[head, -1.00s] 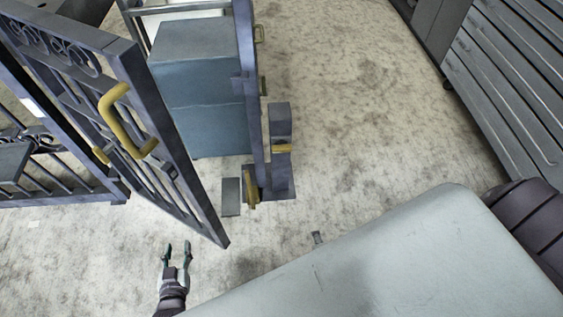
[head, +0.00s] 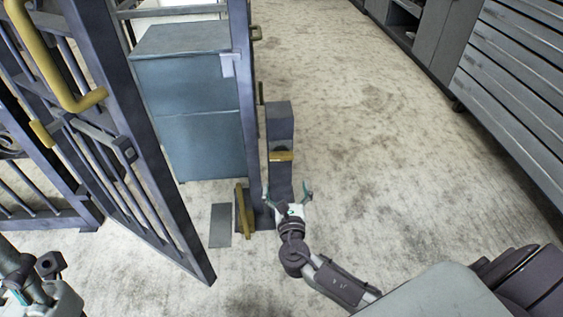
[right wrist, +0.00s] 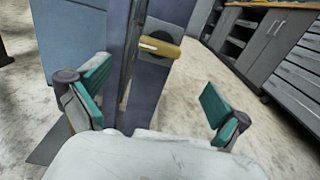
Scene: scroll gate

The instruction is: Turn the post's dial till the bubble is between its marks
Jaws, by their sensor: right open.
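The dark grey post (head: 280,122) stands just right of the gate's upright; it also shows in the right wrist view (right wrist: 153,90). A yellow bar-shaped piece, apparently the dial (head: 281,156), is on its front face, and shows in the right wrist view (right wrist: 160,47). I cannot make out a bubble or marks. My right gripper (head: 287,193) is open and empty, low in front of the post, its fingers spread to either side in the right wrist view (right wrist: 155,95). Part of my left arm and gripper (head: 35,290) shows at the bottom left; its jaws are unclear.
A barred gate leaf (head: 150,190) with a yellow handle (head: 50,62) stands at the left. A yellow piece (head: 244,212) sits low by the gate's upright. A blue-grey cabinet (head: 190,100) is behind. Grey drawers (head: 520,80) line the right. The floor between is clear.

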